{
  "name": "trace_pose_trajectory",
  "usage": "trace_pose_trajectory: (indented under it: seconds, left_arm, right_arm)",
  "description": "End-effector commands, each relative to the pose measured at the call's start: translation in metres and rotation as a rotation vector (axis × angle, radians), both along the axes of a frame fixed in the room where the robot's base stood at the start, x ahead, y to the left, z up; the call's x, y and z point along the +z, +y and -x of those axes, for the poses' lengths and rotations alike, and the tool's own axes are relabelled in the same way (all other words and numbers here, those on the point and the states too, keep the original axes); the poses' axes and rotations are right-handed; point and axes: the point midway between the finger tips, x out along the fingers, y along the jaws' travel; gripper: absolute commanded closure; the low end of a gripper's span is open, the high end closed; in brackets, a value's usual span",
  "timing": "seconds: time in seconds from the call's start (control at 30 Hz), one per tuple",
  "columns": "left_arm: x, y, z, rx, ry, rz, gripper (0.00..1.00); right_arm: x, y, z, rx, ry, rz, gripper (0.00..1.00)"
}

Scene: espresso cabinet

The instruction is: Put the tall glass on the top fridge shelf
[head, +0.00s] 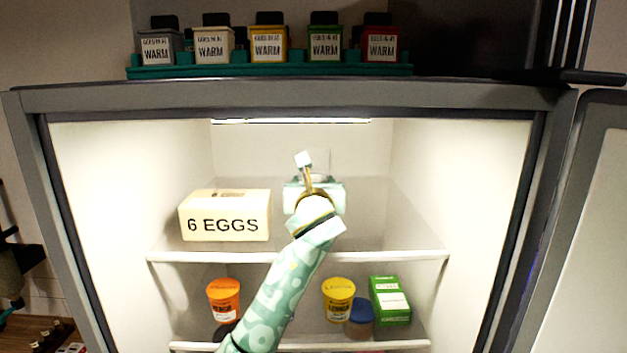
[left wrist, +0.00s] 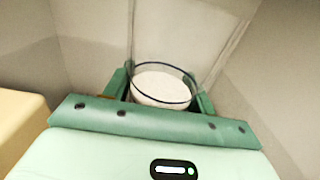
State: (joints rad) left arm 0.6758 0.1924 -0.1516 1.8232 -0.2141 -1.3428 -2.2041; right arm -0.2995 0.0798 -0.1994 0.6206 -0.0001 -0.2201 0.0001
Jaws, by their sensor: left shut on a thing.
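My left gripper (head: 315,182) reaches into the open fridge, above the top shelf (head: 390,255) and right of the egg box. In the left wrist view its fingers (left wrist: 160,93) are shut on the tall glass (left wrist: 162,70), seen from above as a round dark-edged rim with a pale white inside. In the head view the glass is mostly hidden behind my gripper and hard to make out. I cannot tell whether its base touches the shelf. My right gripper is in neither view.
A "6 EGGS" box (head: 225,216) stands on the top shelf at left. Below are an orange tub (head: 223,300), a yellow tub (head: 339,298), a blue-lidded jar (head: 359,318) and a green box (head: 391,301). The top shelf's right part is clear. The fridge door (head: 585,230) stands open at right.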

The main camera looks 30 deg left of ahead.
Motion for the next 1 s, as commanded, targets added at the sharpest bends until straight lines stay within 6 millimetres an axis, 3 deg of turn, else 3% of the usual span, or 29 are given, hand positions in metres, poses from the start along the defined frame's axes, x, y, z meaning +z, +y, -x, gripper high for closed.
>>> trace_pose_trajectory:
  seconds: [0.27,0.3,0.37,0.73,1.0]
  left_arm:
    - [-0.003,0.000,0.000,0.000,-0.001,0.001,0.79]
    - [-0.004,0.000,0.000,0.000,0.000,0.001,0.39]
    - [-0.003,0.000,0.000,0.000,0.000,0.001,0.22]
    - [-0.001,-0.002,0.003,-0.001,0.001,0.001,0.22]
    - [-0.004,-0.033,0.051,-0.004,-0.003,0.003,0.22]
  right_arm:
    - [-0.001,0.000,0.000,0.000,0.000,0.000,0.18]
    - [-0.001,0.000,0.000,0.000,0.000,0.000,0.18]
    - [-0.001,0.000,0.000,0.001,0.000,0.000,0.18]
    - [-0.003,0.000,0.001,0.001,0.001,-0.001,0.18]
    - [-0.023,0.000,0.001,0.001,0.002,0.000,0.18]
